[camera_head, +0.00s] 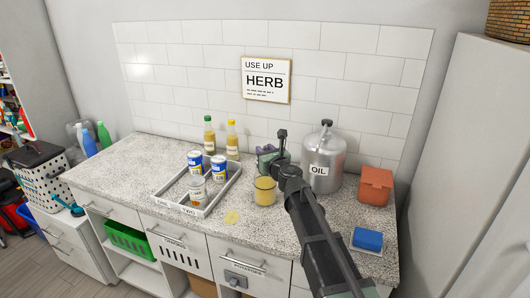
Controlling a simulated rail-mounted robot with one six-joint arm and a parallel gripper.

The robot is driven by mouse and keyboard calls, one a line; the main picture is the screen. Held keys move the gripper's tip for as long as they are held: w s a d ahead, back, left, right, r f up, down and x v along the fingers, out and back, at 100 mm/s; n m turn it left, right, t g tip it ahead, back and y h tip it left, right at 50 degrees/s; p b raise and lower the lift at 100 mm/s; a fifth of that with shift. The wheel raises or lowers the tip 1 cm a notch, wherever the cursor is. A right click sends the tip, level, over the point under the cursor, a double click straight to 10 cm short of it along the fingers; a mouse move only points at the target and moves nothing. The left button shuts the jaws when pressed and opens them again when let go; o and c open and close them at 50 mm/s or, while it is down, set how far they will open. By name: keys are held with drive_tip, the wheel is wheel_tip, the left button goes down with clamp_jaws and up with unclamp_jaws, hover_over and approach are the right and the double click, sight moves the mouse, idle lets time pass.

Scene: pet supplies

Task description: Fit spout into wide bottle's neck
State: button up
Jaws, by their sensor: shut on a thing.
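Two glass bottles stand near the back wall, one with a green cap (209,137) and one with a yellow top (232,141). At this size I cannot tell which is the wide bottle, or whether either neck is free. My gripper (281,150) is right of them, over the back of the counter and left of the OIL can. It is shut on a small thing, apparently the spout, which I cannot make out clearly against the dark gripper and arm.
A metal OIL can (327,158) and an orange container (375,187) stand to the right. A blue block (367,239) lies at the front right. A jar of yellow contents (264,192) stands beside my arm. The left counter is clear.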

drive_tip(key=o, duration=1)
